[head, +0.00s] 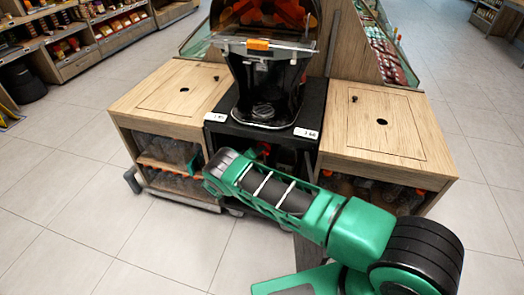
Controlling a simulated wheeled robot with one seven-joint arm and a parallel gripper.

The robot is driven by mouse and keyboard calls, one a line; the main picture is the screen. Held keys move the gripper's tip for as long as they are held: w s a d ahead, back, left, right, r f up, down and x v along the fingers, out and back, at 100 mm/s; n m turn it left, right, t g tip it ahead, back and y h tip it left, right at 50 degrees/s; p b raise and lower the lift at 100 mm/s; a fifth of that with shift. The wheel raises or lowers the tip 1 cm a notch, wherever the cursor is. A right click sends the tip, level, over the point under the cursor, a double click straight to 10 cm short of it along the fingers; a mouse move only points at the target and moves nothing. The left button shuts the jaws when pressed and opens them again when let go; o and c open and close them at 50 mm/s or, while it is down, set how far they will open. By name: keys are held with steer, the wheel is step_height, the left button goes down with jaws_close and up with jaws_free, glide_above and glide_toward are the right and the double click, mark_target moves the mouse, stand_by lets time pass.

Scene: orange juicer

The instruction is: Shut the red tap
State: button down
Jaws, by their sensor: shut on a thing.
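The juicer (266,85) stands on a black stand between two wooden cabinets, with oranges behind its dark dome. An orange part (258,44) is on its front, under the dome. A small red-orange spot (264,149) shows at the stand's front below the juicer. I cannot tell whether it is the red tap, and no tap can be made out clearly. My green arm reaches from the lower right to the stand's front and covers much of it. My gripper's fingers are hidden behind the arm, so I cannot see what they touch.
The left cabinet (160,95) and right cabinet (408,133) flank the stand, with bottles on shelves below. Shelves of goods (75,45) line the back left. A produce case (385,45) is behind at the right. The tiled floor (60,220) at the front left is clear.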

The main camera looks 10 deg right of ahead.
steer(key=n, duration=0.1)
steer(key=n+h, duration=0.1)
steer(key=n, duration=0.2)
steer(key=shift+w+a+f+t, duration=0.15)
steer(key=shift+a+f+t, duration=0.2)
steer(key=shift+a+t, duration=0.05)
steer(key=shift+n+h, duration=0.4)
steer(key=shift+n, duration=0.2)
steer(key=shift+f, duration=0.2)
steer(key=c, duration=2)
jaws_free()
steer(key=shift+o, duration=1)
steer(key=shift+d, duration=0.15)
steer(key=v, duration=1.1)
steer(key=shift+f, duration=0.2)
